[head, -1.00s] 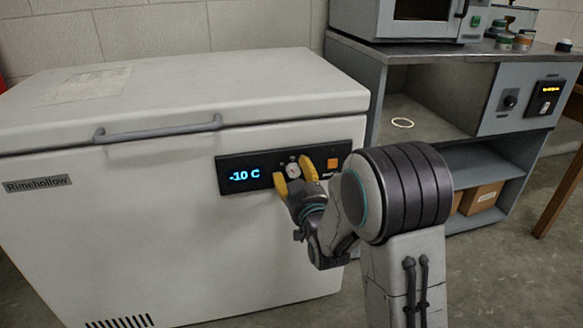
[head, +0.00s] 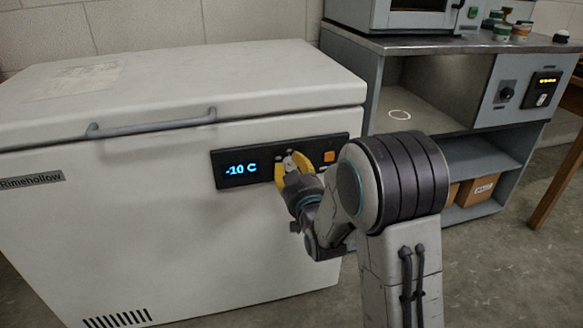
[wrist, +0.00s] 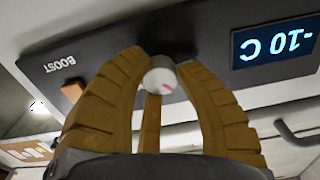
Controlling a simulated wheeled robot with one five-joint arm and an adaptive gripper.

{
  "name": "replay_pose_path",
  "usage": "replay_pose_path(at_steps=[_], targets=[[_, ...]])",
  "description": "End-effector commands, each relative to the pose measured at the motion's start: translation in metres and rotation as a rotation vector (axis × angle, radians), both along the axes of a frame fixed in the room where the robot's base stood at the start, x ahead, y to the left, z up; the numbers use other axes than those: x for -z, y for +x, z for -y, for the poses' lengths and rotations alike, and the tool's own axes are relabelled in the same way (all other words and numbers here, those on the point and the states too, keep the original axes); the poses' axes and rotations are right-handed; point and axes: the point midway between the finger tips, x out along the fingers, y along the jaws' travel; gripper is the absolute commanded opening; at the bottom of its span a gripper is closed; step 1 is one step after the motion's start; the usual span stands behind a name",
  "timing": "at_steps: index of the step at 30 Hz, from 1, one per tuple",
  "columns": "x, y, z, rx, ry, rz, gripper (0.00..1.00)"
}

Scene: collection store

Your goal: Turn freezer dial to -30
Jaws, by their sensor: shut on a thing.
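The white chest freezer (head: 140,220) has a dark control panel (head: 222,180) on its front. Its display (head: 241,170) reads -10 C in blue, and the wrist view shows the same reading upside down (wrist: 275,45). The round pale dial (wrist: 160,78) with a red mark sits between my yellow fingers in the wrist view. My gripper (head: 291,166) is shut on the dial, which the fingers mostly hide in the head view. An orange button (head: 329,156), beside the word BOOST in the wrist view, is to the right of the dial.
The lid handle (head: 150,125) runs along the freezer's upper front. A grey workbench (head: 440,48) with a lower shelf holding a cardboard box (head: 475,190) stands close on the right. Open floor (head: 500,275) lies at the front right.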

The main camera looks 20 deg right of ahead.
Motion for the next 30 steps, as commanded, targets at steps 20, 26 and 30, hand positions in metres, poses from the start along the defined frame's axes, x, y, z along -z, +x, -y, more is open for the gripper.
replay_pose_path(at_steps=[20,26,30], targets=[[0.0032,0.0,-0.0005,-0.001,0.011,-0.008,0.0],[0.0035,0.0,-0.0006,-0.001,0.029,-0.009,0.0],[0.0037,0.0,-0.0007,-0.001,0.063,-0.01,0.0]])
